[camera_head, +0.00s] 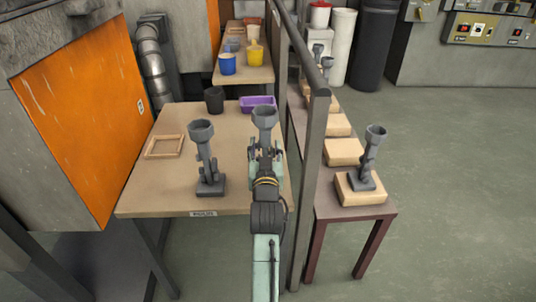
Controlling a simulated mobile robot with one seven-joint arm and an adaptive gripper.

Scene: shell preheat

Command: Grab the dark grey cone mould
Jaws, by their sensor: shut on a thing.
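A dark grey mould (265,118) with a wide cup-shaped top stands upright at my gripper, over the right part of the wooden table (150,196). My gripper (266,152) is shut on it below the cup. My gripper and arm hide its lower part, so I cannot tell whether it touches the table. A similar grey mould (204,160) with a square base stands to the left on the same table. Another grey mould (368,160) stands on a tan block on the right-hand table.
A dark post and rail (311,150) run close to the right of my gripper. A wooden frame (165,147), black cup (214,100) and purple tray (258,103) lie on the table. An orange-faced furnace (85,125) stands left.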

